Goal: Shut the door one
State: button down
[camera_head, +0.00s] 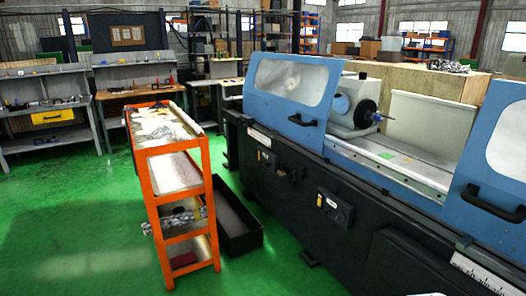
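The cylindrical grinder (290,190) has a dark base and two blue sliding doors. The left door (262,110) has a large window and a black handle (302,121) low near its right edge. The right door (470,178) is cut off by the right picture edge and has a black handle (490,205). A wide gap stands between the doors, showing the spindle head (345,105) and the machine bed (400,165). Which of them is door one, I cannot tell. My gripper is not in view.
An orange shelf cart (208,195) stands left of the grinder, with a black open bin (262,240) on the floor between them. Workbenches (45,105) line the back left. The green floor (75,225) is clear at the left and front.

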aim_at(305, 83)
jog(key=i+l+u, duration=0.15)
jog(key=i, duration=2.95)
jog(key=j, duration=0.1)
